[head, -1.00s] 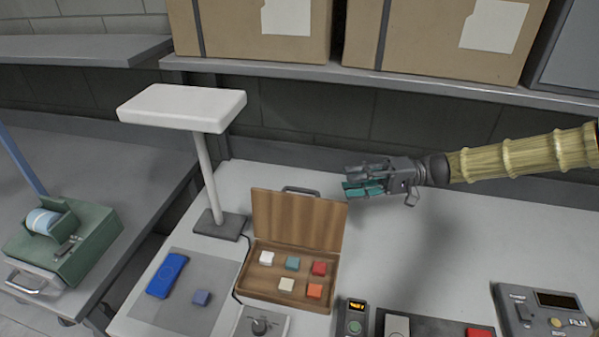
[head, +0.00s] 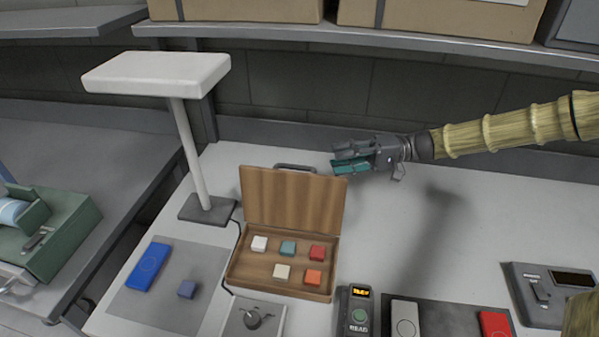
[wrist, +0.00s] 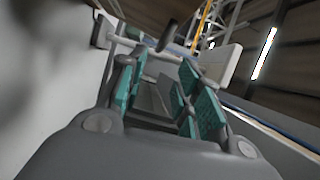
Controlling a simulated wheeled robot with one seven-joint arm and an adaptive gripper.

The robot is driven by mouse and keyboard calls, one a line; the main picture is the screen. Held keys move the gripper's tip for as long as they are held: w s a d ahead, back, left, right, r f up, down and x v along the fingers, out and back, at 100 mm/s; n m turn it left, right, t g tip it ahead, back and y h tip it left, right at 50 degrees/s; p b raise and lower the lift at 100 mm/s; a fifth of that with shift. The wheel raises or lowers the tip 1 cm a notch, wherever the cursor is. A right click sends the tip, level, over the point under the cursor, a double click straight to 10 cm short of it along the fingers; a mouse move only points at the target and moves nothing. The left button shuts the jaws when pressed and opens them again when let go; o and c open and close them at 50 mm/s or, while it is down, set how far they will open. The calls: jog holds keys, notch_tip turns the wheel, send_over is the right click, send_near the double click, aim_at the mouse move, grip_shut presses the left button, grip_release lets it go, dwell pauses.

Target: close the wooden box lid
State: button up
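The wooden box (head: 262,283) stands open on the white table, with several small coloured blocks in its tray. Its lid (head: 292,200) is raised nearly upright along the back edge, and a dark handle (head: 296,168) shows at the lid's top. My gripper (head: 342,159) is at the lid's upper right corner, a little behind or above it; I cannot tell whether they touch. In the wrist view, the teal finger pads (wrist: 160,92) are spread apart with a gap between them and nothing held.
A white lamp (head: 158,72) on a post stands left of the box. A grey mat (head: 190,262) holds a blue device (head: 149,266) and a small blue block. A knob unit (head: 254,318) and a READ device (head: 358,312) stand in front. A shelf with cartons is above. The table's right middle is clear.

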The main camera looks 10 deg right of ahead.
aim_at(304, 167)
jog(key=a+p, duration=0.1)
jog(key=a, duration=0.2)
jog(key=a+p, duration=0.1)
jog(key=a, duration=0.3)
jog(key=a+p, duration=0.1)
jog(key=a, duration=0.2)
jog(key=shift+s+a+f, duration=0.15)
jog(key=shift+a+f, duration=0.1)
jog(key=shift+a, duration=0.15)
grip_shut()
